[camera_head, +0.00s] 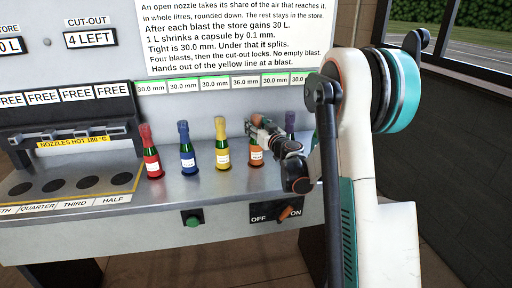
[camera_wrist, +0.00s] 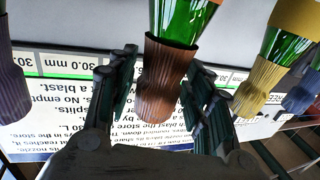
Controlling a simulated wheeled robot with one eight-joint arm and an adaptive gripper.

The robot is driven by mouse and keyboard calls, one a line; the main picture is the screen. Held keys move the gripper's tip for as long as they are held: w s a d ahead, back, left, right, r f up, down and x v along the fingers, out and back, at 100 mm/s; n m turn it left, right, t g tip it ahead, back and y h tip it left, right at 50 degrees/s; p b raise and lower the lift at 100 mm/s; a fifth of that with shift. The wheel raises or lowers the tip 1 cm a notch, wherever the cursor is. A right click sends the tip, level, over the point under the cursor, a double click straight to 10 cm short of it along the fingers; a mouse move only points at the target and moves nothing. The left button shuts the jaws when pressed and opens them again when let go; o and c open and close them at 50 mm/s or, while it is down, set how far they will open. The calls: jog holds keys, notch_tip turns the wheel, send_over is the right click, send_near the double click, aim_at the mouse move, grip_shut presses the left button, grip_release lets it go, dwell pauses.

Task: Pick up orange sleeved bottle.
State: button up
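The orange-sleeved bottle (camera_head: 256,157) stands upright on the grey counter, fourth from the left in the row of bottles. My gripper (camera_head: 262,133) is at its top and hides part of its neck. In the wrist view, which is upside down, its ribbed brown-orange sleeve (camera_wrist: 168,75) and green glass show between the two fingers of my gripper (camera_wrist: 162,92). The fingers are spread, one on each side of the sleeve. A narrow gap shows on the left; contact on the right is hard to tell.
Red (camera_head: 151,152), blue (camera_head: 186,152) and yellow (camera_head: 221,144) bottles stand to the left. A purple-sleeved bottle (camera_head: 290,122) stands close on the right, partly hidden. The hot nozzle rack (camera_head: 75,142) is far left. A switch (camera_head: 285,213) and green button (camera_head: 193,220) are on the counter's front.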

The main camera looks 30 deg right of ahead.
grip_shut()
jog(key=shift+r, duration=0.1)
